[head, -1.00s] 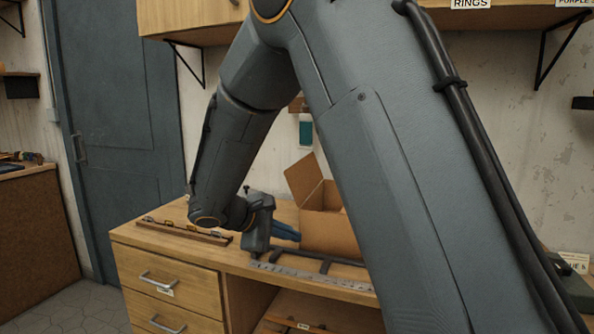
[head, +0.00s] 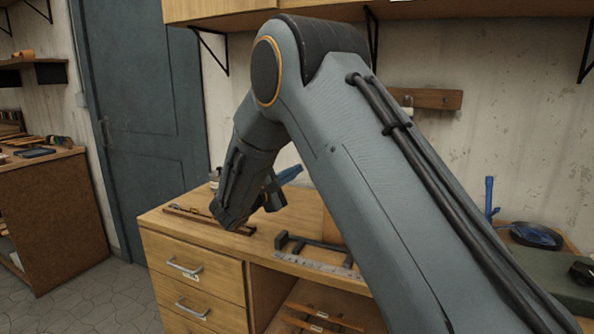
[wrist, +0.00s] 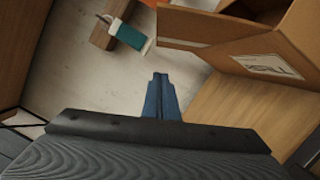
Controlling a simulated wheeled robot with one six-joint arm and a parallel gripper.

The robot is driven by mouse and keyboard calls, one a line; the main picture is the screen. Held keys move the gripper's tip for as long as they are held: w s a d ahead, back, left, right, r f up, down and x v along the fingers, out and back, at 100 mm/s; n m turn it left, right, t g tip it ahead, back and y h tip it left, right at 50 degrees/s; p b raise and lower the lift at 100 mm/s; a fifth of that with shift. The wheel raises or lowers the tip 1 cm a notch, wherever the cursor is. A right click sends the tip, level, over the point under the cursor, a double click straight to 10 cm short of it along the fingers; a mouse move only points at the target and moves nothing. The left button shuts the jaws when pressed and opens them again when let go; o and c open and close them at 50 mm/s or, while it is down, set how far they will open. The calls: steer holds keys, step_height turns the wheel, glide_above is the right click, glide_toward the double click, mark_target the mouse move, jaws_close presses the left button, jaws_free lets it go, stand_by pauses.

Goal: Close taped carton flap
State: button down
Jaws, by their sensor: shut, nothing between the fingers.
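The cardboard carton (wrist: 285,45) is at the upper right of the wrist view, with a white label on its side and an open flap (wrist: 185,38) sticking out to the left. In the head view my arm hides nearly all of the carton; only a brown sliver (head: 328,228) shows. My gripper (wrist: 160,80) has blue fingers, shut and empty, left of the carton and apart from it in the wrist view. In the head view the gripper (head: 290,174) is above the bench, partly behind my arm.
The wooden bench (head: 190,236) carries a rack of small parts (head: 208,219), a dark bracket-like frame (head: 310,247) and a metal ruler (head: 318,265). A teal tag (wrist: 130,36) hangs by a wooden wall rail (wrist: 112,22).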

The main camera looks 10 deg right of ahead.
steer(key=w+d+r+p, duration=0.2)
steer(key=w+d+p, duration=0.1)
steer(key=d, duration=0.4)
steer(key=shift+d, duration=0.3)
